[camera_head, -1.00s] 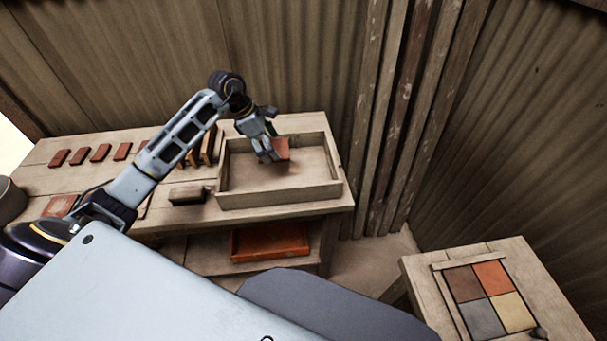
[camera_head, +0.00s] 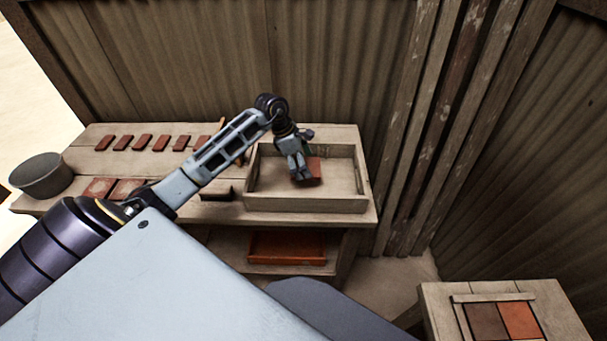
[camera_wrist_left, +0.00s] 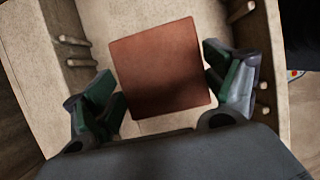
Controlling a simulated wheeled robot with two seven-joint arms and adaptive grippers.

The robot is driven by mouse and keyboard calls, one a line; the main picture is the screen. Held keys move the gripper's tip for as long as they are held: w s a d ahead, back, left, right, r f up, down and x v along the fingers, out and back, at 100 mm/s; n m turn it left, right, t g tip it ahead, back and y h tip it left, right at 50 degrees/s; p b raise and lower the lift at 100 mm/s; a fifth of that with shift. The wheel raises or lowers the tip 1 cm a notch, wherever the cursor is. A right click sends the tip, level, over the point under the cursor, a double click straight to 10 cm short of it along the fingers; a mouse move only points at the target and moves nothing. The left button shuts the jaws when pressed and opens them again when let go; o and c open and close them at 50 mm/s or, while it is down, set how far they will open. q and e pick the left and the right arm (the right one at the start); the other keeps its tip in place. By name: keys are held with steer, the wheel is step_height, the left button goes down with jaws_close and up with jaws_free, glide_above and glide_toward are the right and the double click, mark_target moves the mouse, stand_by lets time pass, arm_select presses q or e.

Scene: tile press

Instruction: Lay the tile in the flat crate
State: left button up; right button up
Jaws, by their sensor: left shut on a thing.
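The flat crate is an open wooden tray (camera_head: 330,205) on the right end of the workbench. A square reddish-brown tile (camera_head: 316,168) is inside the crate's outline, right of its middle. My left gripper (camera_head: 303,178) is shut on the tile and reaches down into the crate. In the left wrist view, the tile (camera_wrist_left: 160,68) sits between the two green-padded fingers, with the crate's pale walls (camera_wrist_left: 62,22) around it. I cannot tell whether the tile touches the crate floor. My right gripper is not in view.
Several small red tiles (camera_head: 142,142) lie in a row at the bench's back left. A grey bucket (camera_head: 42,178) stands at the left end. An orange-red tray (camera_head: 287,248) is on the shelf below. A low table (camera_head: 447,300) with coloured tiles stands at the lower right.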

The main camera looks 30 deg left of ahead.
arm_select(q)
steer(key=shift+f, duration=0.8)
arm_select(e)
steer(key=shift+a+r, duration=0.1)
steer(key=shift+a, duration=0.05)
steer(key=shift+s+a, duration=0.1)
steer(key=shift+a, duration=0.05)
arm_select(q)
steer(key=shift+f, duration=0.1)
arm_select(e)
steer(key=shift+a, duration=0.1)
arm_select(q)
steer(key=shift+f, duration=0.3)
steer(key=shift+f+p, duration=0.3)
steer(key=shift+f, duration=1.15)
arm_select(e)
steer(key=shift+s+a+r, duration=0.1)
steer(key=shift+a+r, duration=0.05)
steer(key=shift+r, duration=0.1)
arm_select(q)
steer(key=shift+f, duration=0.15)
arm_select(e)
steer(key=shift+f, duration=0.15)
